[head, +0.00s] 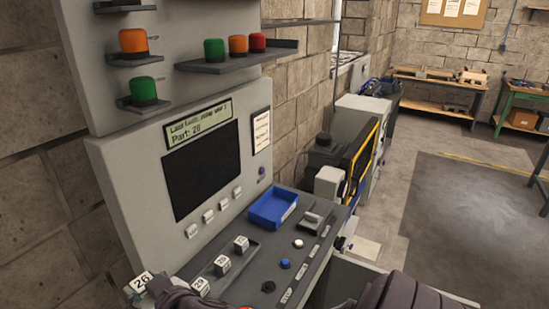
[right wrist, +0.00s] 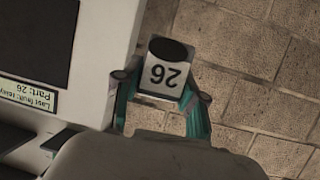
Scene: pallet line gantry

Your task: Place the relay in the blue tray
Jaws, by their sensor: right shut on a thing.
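The relay (head: 141,283), a pale block marked 26, is at the bottom left of the head view, off the console's left end. In the right wrist view the relay (right wrist: 158,82) has a dark round top and sits between the teal-sided fingers. My right gripper (head: 160,284) is shut on it; its fingers (right wrist: 162,88) show in the right wrist view. The blue tray (head: 272,208) lies on the console to the right of the relay, apart from it, and looks empty. My left gripper is not in view.
Several numbered blocks (head: 222,265) stand in a row on the console (head: 255,265), between gripper and tray. Buttons and a grey raised part lie right of them. The upright panel (head: 140,160) behind has a screen reading "Part: 26" and shelves with coloured caps.

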